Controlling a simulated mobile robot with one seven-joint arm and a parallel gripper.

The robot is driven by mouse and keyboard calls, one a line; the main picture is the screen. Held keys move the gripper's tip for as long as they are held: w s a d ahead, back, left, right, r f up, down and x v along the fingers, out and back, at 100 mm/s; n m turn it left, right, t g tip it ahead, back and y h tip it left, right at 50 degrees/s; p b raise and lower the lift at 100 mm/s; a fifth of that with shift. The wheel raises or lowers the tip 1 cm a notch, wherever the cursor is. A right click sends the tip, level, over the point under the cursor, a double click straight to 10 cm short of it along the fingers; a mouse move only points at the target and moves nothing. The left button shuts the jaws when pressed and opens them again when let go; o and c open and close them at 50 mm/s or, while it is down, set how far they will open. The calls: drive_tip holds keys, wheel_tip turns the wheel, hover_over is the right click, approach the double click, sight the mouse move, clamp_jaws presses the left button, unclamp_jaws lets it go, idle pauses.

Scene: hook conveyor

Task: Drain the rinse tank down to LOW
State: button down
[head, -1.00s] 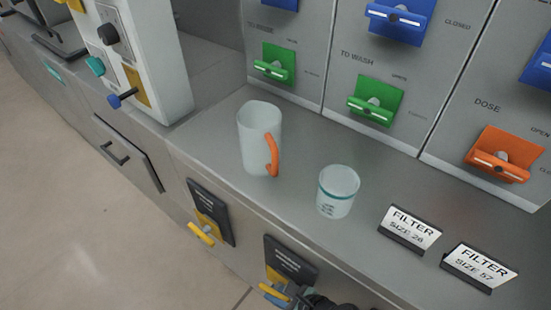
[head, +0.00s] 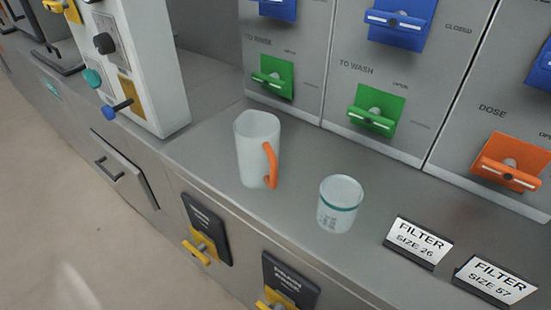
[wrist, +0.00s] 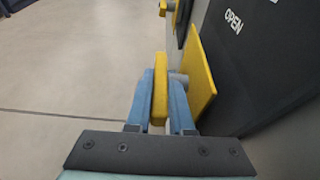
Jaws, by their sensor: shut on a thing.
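Two yellow valve handles are on dark plates on the counter's front. The left one (head: 196,252) hangs on its plate. The right one (head: 264,304) is cut by the bottom edge of the head view. In the wrist view my gripper (wrist: 160,92) is shut on a yellow handle (wrist: 160,98), with a blue finger on each side. A yellow backing plate (wrist: 203,78) and a dark label reading OPEN (wrist: 250,50) are beside it. Another yellow handle (wrist: 168,9) shows beyond. The head view does not show my gripper. No tank level shows.
A pitcher with an orange handle (head: 255,150) and a clear cup (head: 340,203) stand on the counter (head: 285,225). Two filter signs (head: 417,242) are at its right. Green levers (head: 375,110), blue levers (head: 398,20) and an orange lever (head: 505,163) are behind. Floor at left is clear.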

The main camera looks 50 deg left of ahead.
drive_tip(key=c, duration=0.8)
unclamp_jaws()
drive_tip(key=p+v, duration=0.1)
drive_tip(key=v, duration=1.2)
